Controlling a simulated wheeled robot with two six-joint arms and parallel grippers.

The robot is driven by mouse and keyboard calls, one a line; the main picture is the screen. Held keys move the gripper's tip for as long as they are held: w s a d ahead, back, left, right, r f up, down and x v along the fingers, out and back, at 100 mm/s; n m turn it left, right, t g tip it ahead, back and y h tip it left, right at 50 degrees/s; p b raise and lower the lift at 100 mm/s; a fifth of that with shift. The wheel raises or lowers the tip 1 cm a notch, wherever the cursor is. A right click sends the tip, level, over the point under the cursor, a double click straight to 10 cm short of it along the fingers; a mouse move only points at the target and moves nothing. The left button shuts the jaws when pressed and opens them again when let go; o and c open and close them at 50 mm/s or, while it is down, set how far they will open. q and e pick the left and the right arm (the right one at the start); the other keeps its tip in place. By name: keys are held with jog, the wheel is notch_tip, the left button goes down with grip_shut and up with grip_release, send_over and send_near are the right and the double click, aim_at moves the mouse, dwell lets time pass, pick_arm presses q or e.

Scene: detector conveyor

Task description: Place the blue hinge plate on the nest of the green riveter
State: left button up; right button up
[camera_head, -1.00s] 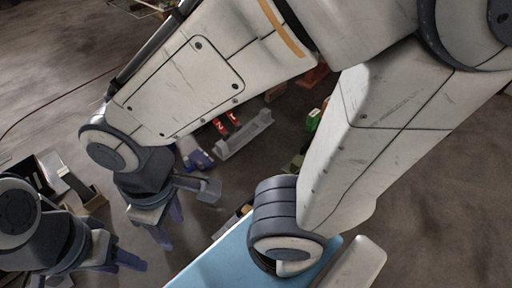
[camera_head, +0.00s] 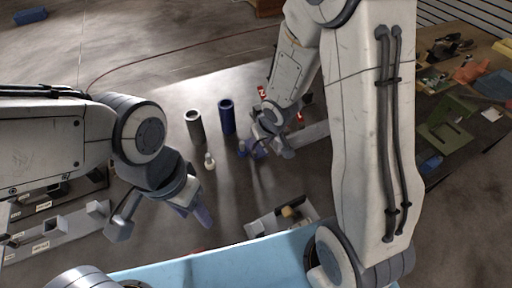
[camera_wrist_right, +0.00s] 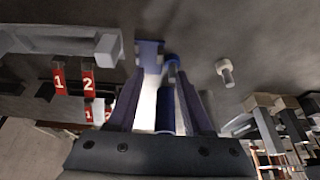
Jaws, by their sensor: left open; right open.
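A small blue part (camera_head: 250,149), seemingly the blue hinge plate, lies beside the right gripper in the head view. In the right wrist view a blue plate-like piece (camera_wrist_right: 150,54) shows just beyond the fingers. A long blue shape (camera_wrist_right: 166,108) lies between the fingers; I cannot tell if it belongs to that piece. My right gripper (camera_head: 266,147) is open; its fingers also show in the wrist view (camera_wrist_right: 160,95). My left gripper (camera_head: 194,208) is open and empty, low at left. A green flat object (camera_head: 443,118) is on the right table; I cannot tell if it is the riveter.
A grey tube (camera_head: 194,126) and a blue tube (camera_head: 226,117) stand upright near the right gripper. A small white knobbed piece (camera_head: 209,161) is in front of them. A grey bracket (camera_head: 308,134) lies right of the gripper. Grey fixtures (camera_head: 60,235) are at lower left.

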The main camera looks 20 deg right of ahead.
aim_at(254, 151)
jog(key=b+x, duration=0.2)
jog(key=x, duration=0.2)
jog(key=shift+f, duration=0.25)
jog(key=b+x, duration=0.3)
jog(key=x, duration=0.2)
jog(key=shift+w+f, duration=0.1)
jog(key=shift+w, duration=0.15)
jog(key=shift+a, duration=0.1)
grip_shut()
dwell(0.8)
